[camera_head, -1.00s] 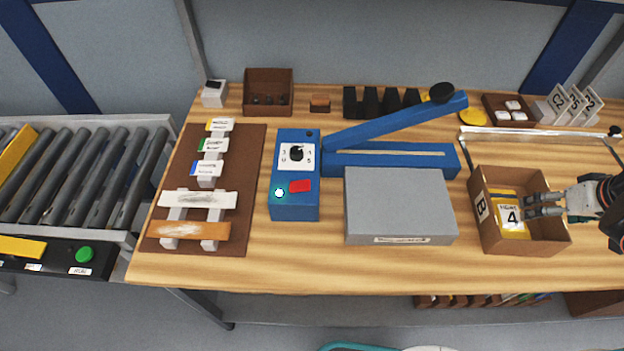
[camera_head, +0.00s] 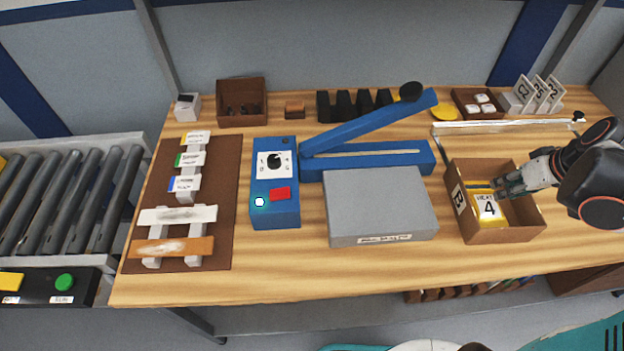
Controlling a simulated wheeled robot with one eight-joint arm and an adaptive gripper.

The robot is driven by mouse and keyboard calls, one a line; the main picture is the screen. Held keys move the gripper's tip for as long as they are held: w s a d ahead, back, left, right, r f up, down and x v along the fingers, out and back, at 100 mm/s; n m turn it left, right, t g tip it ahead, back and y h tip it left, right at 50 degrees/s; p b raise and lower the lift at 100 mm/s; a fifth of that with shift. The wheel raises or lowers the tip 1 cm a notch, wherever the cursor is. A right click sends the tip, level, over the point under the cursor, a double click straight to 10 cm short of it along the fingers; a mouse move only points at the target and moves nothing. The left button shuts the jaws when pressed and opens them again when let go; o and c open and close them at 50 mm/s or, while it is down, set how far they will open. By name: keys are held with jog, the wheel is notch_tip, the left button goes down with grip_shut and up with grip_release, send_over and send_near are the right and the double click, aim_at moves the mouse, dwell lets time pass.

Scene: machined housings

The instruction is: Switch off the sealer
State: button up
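The sealer is a blue machine (camera_head: 275,218) with a raised blue arm (camera_head: 370,122) that ends in a black knob. Its control box has a white dial plate with a black dial (camera_head: 274,161), a red rocker switch (camera_head: 280,194) and a small lit white-green lamp (camera_head: 259,202). My gripper (camera_head: 500,187) is at the right, over the cardboard box (camera_head: 520,236) marked B, well apart from the sealer. Its fingers are small and partly overlap the box's contents, so whether they are apart or closed is unclear.
A grey block (camera_head: 380,205) stands right in front of the sealer's arm. A brown board (camera_head: 225,200) with labelled pieces lies to the left. A brown bin (camera_head: 242,103) and black holders (camera_head: 345,105) stand behind. The front strip of the table is clear.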

jog(key=w+a+r+n, duration=0.1)
jog(key=a, duration=0.2)
jog(key=w+a+n+y+p, duration=0.1)
jog(key=w+a, duration=0.1)
jog(key=a, duration=0.2)
jog(key=w+a+r+n, duration=0.1)
jog(key=a+n, duration=0.1)
jog(key=a, duration=0.1)
jog(key=shift+w+a+r+y+p, duration=0.3)
jog(key=shift+a+y, duration=0.1)
grip_shut()
jog(key=s+a+r+n+g+y+p, duration=0.1)
jog(key=a+n, duration=0.3)
jog(key=a, duration=0.8)
jog(key=s+a+r+n+g+y+p, duration=0.1)
jog(key=a+r+n, duration=0.3)
jog(key=a, duration=0.7)
jog(key=s+a+r+n+g+y+p, duration=0.1)
jog(key=a+n, duration=0.4)
jog(key=a, duration=0.7)
notch_tip(320, 180, up, 2)
jog(key=shift+s+a+g+y+p, duration=0.35)
jog(key=shift+g+p, duration=0.4)
jog(key=shift+g, duration=0.35)
